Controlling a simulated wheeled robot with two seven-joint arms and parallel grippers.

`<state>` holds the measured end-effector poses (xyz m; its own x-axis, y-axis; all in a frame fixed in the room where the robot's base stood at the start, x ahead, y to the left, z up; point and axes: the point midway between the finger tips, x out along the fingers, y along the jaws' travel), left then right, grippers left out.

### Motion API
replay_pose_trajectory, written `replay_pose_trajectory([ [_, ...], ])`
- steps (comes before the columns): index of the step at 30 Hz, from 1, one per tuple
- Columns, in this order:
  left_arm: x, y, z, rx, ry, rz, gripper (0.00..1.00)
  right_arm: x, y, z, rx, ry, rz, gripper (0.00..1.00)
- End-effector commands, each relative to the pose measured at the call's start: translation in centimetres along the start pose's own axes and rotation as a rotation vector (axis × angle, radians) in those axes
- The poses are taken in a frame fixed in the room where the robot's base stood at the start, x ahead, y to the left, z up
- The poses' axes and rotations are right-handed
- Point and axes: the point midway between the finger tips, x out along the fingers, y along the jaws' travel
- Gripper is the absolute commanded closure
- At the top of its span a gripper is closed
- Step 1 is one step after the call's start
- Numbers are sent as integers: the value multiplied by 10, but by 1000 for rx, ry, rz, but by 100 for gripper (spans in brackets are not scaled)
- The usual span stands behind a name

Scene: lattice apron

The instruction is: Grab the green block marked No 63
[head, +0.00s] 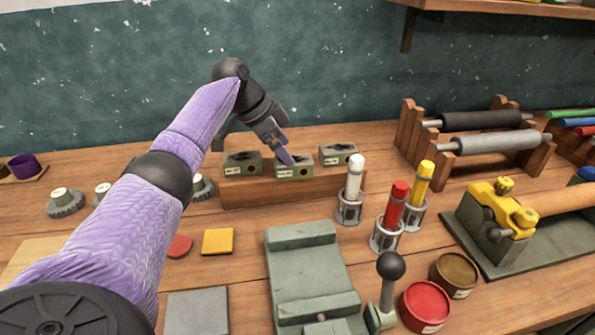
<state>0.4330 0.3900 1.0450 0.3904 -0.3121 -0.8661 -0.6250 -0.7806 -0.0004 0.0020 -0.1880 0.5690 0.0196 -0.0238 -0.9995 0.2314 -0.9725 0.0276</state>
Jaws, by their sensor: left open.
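Three dull green blocks with small white labels and a round hole stand in a row on a raised wooden ledge at the back: a left block (242,165), a middle block (300,168) and a right block (338,155). The labels are too small to read surely, so I cannot tell which is No 63. My left gripper (252,152) is open and empty, with its fingers spread to either side of the left block in the picture. Its right finger overlaps the middle block's top left part. I cannot tell whether it touches. My right gripper is out of view.
A wooden ledge (283,189) carries the blocks. In front stand white (355,175), red (396,202) and yellow (420,182) markers in metal holders. A grey-green vise (310,270) lies nearer. A roller rack (488,143) stands right.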

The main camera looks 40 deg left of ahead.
Motion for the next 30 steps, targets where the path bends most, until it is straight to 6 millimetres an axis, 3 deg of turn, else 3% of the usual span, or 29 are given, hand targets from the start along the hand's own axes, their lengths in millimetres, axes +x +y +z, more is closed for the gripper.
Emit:
replay_pose_trajectory([
  [1,16,-1,4,-1,-3,2,0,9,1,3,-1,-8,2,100],
  [6,45,-3,5,-1,-3,0,0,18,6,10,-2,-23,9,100],
  [14,48,-3,4,-1,-3,-1,0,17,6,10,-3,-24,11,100],
  [28,48,-3,4,-1,-3,-1,100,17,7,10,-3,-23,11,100],
  [30,48,-3,4,-1,-3,-1,100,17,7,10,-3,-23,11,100],
])
